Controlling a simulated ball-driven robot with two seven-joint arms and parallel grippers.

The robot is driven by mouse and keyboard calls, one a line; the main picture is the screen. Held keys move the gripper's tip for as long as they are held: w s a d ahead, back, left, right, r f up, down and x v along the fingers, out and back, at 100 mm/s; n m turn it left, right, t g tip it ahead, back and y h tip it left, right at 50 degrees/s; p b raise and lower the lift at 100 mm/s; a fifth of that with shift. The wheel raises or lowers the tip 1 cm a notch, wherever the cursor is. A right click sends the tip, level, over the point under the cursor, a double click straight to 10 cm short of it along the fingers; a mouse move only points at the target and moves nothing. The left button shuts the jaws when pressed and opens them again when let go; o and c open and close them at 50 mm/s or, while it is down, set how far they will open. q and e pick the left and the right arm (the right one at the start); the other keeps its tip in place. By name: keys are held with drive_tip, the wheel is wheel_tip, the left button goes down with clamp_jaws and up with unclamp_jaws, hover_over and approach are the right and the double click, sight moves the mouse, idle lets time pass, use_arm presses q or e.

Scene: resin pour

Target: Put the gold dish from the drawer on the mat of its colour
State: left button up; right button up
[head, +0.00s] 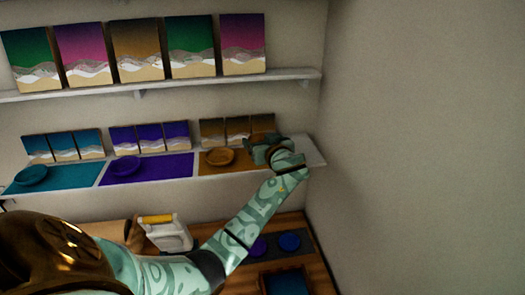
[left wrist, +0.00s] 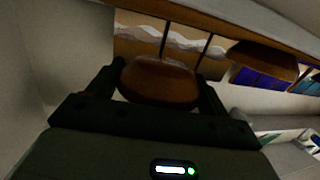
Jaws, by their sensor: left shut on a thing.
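My left gripper (head: 262,150) is above the right part of the gold mat (head: 240,166) on the lower shelf. In the left wrist view it is shut on a brownish gold dish (left wrist: 160,82), between the two fingers. In the head view the gripper hides this dish. Another gold dish (head: 218,157) rests on the gold mat just left of the gripper; it also shows at the upper right of the left wrist view (left wrist: 262,62). The held dish looks raised off the mat. My right gripper is not in view.
A purple dish (head: 125,166) is on the purple mat (head: 178,167), and a teal dish (head: 31,175) on the teal mat (head: 80,177). Small panels (head: 237,129) stand behind the mats. Below are a white, yellow-topped object (head: 168,234) and blue (head: 289,242) and purple (head: 258,246) round pieces.

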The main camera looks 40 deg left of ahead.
use_arm(q)
drive_tip(key=shift+w+a+f, duration=0.2)
drive_tip(key=shift+w+f, duration=0.05)
drive_tip(key=shift+f, duration=0.1)
wheel_tip(320, 180, down, 2)
drive_tip(key=shift+w+a+f+p, duration=0.1)
drive_tip(key=shift+w+f+p, duration=0.05)
drive_tip(key=shift+f+p, duration=0.15)
drive_tip(key=shift+f, duration=0.4)
